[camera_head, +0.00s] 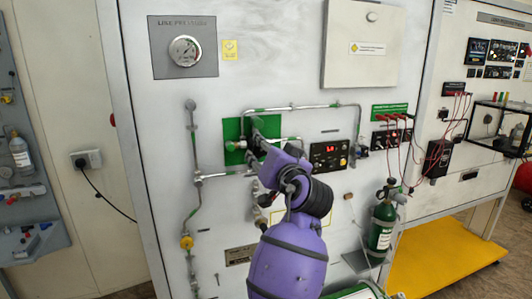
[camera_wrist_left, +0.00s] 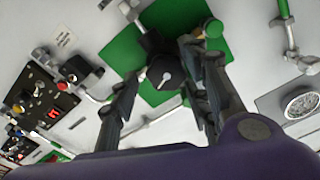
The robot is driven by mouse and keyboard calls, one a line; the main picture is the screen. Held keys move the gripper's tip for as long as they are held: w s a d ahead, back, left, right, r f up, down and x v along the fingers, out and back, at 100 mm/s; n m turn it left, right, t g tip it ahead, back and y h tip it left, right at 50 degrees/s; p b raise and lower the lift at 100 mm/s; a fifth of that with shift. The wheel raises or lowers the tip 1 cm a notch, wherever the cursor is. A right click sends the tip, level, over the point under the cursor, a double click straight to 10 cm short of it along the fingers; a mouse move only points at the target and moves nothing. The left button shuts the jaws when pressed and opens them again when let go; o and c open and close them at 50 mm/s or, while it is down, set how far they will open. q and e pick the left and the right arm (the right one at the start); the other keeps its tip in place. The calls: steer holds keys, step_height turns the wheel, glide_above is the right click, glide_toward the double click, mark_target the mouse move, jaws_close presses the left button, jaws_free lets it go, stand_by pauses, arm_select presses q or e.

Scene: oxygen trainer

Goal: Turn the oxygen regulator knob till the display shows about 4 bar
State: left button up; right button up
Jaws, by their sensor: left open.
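The black regulator knob (camera_wrist_left: 165,72), with a pale pointer mark, sits in front of a green square plate (camera_wrist_left: 195,25) in the left wrist view. My left gripper (camera_wrist_left: 163,66) is open, with one finger on each side of the knob. I cannot tell whether the fingers touch it. In the head view my left arm hides most of the knob, and the green plate (camera_head: 233,156) shows beside the gripper. The display (camera_head: 329,148) is lit red on a black control box. It also shows in the left wrist view (camera_wrist_left: 52,113), but its digits are too small to read. My right gripper is out of view.
Metal pipes (camera_head: 290,107) run across the white panel around the plate. A round line pressure gauge (camera_head: 185,51) is at upper left. A green gas cylinder (camera_head: 382,220) stands at lower right, near red cables (camera_head: 403,150). A yellow platform (camera_head: 445,255) is beyond it.

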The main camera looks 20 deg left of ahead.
arm_select(q)
steer(key=v, duration=1.2)
